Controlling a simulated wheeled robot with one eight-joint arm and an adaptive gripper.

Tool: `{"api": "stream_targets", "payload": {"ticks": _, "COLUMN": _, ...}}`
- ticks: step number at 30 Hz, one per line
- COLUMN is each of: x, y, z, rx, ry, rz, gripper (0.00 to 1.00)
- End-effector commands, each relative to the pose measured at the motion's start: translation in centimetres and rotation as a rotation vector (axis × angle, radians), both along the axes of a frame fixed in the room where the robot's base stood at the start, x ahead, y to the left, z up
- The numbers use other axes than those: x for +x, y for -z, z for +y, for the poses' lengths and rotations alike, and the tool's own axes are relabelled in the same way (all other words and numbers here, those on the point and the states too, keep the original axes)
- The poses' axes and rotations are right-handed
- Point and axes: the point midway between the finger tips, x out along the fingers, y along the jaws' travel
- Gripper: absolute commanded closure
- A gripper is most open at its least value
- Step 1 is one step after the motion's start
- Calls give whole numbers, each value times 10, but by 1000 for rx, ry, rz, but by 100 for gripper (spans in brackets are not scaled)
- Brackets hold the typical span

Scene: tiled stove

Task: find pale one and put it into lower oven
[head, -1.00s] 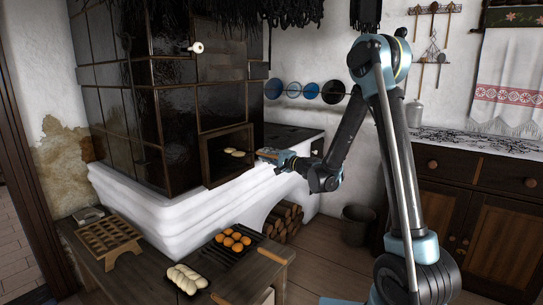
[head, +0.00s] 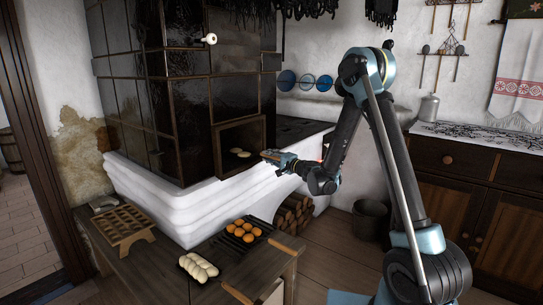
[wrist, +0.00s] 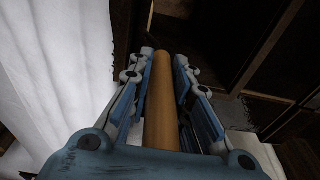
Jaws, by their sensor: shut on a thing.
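My gripper (head: 274,157) is shut on a round wooden handle (wrist: 160,100), which runs forward between its fingers in the wrist view. In the head view it is just right of the lower oven opening (head: 217,160) in the dark tiled stove. Pale flat pieces of dough (head: 240,153) show inside the opening, in line with my gripper. Whatever carries them is too dark to make out. A pale braided loaf (head: 197,268) lies on a dark tray with a wooden handle on the bench.
A white ledge (head: 190,205) runs below the oven. A bucket (head: 370,220) stands on the floor at the right.

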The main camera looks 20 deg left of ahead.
Motion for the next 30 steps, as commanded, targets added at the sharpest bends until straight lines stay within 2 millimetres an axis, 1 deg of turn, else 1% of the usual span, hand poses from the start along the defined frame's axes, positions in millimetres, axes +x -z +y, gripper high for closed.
{"api": "stream_targets", "payload": {"ticks": 4, "x": 0, "y": 4, "z": 0, "rx": 0, "ry": 0, "rz": 1, "gripper": 100}}
{"api": "stream_targets", "payload": {"ticks": 30, "x": 0, "y": 8, "z": 0, "rx": 0, "ry": 0, "rz": 1, "gripper": 100}}
